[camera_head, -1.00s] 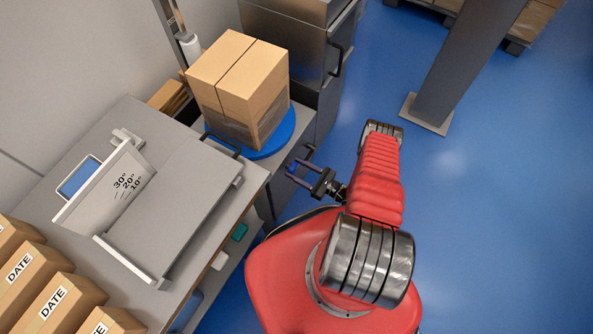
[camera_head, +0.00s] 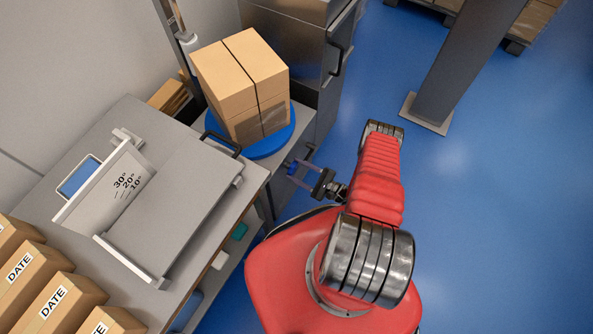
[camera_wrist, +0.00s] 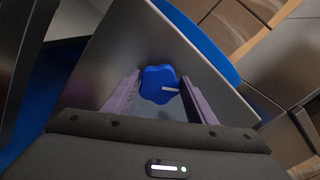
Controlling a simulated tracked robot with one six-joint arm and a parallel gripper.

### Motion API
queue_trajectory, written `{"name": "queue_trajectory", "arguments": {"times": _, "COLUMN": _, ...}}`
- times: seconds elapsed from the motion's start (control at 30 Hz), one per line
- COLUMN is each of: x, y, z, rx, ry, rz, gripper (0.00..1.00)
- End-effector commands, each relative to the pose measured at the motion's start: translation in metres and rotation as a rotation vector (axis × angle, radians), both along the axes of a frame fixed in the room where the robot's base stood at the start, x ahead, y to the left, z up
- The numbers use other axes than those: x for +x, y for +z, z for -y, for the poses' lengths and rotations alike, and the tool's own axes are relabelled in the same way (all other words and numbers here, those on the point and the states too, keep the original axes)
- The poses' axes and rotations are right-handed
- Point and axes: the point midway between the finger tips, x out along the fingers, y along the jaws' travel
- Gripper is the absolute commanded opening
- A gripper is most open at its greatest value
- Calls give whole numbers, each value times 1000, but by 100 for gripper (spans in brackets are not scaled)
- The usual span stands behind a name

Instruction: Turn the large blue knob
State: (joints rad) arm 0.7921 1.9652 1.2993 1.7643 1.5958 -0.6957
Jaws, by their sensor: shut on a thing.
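The large blue knob (camera_wrist: 158,84) shows in the wrist view, lobed, with a white pointer mark aimed right. It sits on the grey front panel (camera_wrist: 125,50) below the blue turntable. My gripper (camera_wrist: 160,94) has one finger on each side of the knob and is shut on it. In the head view my gripper (camera_head: 299,174) is at the side of the counter, below the turntable (camera_head: 274,146); the knob is mostly hidden there. A cardboard box (camera_head: 242,85) stands on the turntable.
A grey tilting fixture with angle marks (camera_head: 170,210) stands on the counter to the left. Boxes marked DATE (camera_head: 55,300) are at lower left. A grey post (camera_head: 455,70) rises from the open blue floor at right. Metal cabinets (camera_head: 310,45) stand behind the turntable.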

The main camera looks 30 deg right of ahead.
Motion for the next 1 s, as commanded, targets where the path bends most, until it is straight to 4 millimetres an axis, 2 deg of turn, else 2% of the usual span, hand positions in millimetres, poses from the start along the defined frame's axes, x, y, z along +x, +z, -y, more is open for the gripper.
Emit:
{"name": "queue_trajectory", "arguments": {"times": 0.03, "x": -4, "y": -2, "z": -4, "rx": -31, "ry": 6, "rz": 17, "gripper": 28}}
{"name": "queue_trajectory", "arguments": {"times": 0.7, "x": -6, "y": -7, "z": -8, "rx": -560, "ry": 9, "rz": 365, "gripper": 28}}
{"name": "queue_trajectory", "arguments": {"times": 1.0, "x": -6, "y": -9, "z": -9, "rx": -747, "ry": 10, "rz": 487, "gripper": 28}}
